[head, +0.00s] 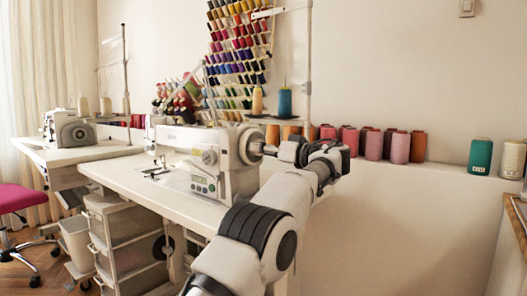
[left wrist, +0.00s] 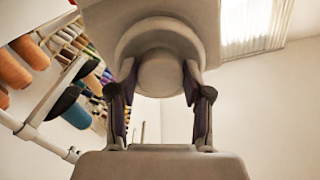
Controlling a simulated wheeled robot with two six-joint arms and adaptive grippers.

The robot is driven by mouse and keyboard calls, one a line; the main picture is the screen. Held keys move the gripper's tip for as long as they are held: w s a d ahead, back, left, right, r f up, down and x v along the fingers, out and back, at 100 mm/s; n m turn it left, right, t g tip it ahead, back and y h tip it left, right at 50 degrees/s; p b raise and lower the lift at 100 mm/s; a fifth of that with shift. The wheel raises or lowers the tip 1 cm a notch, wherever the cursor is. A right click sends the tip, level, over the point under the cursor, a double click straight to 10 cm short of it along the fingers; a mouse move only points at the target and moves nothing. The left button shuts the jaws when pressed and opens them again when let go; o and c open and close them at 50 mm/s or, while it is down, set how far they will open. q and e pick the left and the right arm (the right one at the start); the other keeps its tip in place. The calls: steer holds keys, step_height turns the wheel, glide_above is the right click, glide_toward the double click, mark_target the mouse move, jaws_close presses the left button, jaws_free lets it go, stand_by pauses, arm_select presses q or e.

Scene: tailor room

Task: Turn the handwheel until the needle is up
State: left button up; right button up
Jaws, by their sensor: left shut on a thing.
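The white sewing machine (head: 205,158) stands on its table, with a small green display on its front. Its handwheel (head: 253,147) is at the right end of the machine. My left gripper (head: 271,149) reaches the handwheel from the right. In the left wrist view, the two dark-padded fingers of my left gripper (left wrist: 160,78) are shut on the round pale hub of the handwheel (left wrist: 162,42), one on each side. The needle area (head: 158,166) is at the machine's left end, too small to tell the needle's height. My right gripper is out of view.
The white sewing table (head: 125,178) has free room at its left front. Thread spools (head: 373,144) line a ledge behind my arm. A thread stand pole (head: 308,70) rises close behind my gripper. A second machine (head: 70,130) and a pink chair (head: 15,198) are at left.

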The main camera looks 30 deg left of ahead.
arm_select(q)
steer(key=o, duration=1.2)
steer(key=shift+c, duration=0.2)
steer(key=d, duration=1.2)
steer(key=shift+s, duration=0.45)
